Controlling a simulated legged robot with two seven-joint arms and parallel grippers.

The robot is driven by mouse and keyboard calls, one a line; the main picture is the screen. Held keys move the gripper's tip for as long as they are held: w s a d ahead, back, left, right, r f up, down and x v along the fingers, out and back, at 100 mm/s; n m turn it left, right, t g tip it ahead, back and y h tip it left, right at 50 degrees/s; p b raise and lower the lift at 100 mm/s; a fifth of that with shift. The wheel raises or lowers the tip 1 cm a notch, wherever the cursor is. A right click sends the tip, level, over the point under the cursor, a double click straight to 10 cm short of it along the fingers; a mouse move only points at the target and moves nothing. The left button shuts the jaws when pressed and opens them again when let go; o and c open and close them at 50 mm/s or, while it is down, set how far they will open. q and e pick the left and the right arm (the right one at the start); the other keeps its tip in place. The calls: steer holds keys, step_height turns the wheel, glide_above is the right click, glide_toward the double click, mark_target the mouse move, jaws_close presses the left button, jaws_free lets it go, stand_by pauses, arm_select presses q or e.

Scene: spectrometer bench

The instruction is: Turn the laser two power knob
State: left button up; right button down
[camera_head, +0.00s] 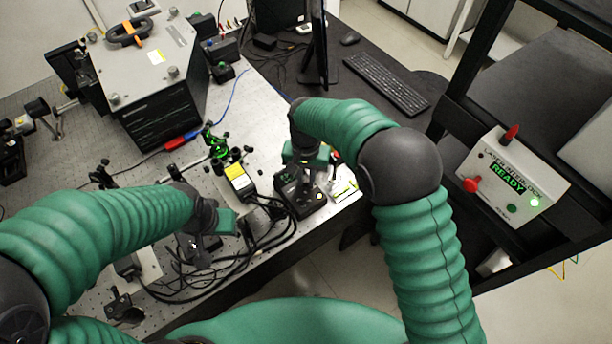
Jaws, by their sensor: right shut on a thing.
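A small black control unit (316,204) with dim green lights stands near the front right corner of the optical bench. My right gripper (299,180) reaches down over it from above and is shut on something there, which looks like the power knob. The knob itself is hidden by the gripper, and I cannot read any label on the unit. My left gripper (200,250) hangs over the front of the bench, left of the unit and apart from it, above black cables. Its fingers are too dark to tell open from shut.
A black box with a yellow label (239,181) and looped black cables (265,235) lie between my grippers. A large instrument (155,75) stands at the back left. A keyboard (388,82) lies at the back right. A white interlock box (512,178) reading READY hangs on the right frame.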

mark_target(305, 180)
steer(key=shift+r+n+p, duration=0.2)
steer(key=shift+n+p, duration=0.2)
steer(key=shift+n, duration=0.5)
steer(key=shift+w+f+n, duration=0.1)
steer(key=shift+n, duration=0.3)
steer(key=c, duration=1.3)
jaws_free()
steer(key=shift+c, duration=0.2)
step_height(305, 180, up, 17)
steer(key=b, duration=0.1)
steer(key=shift+f, duration=0.15)
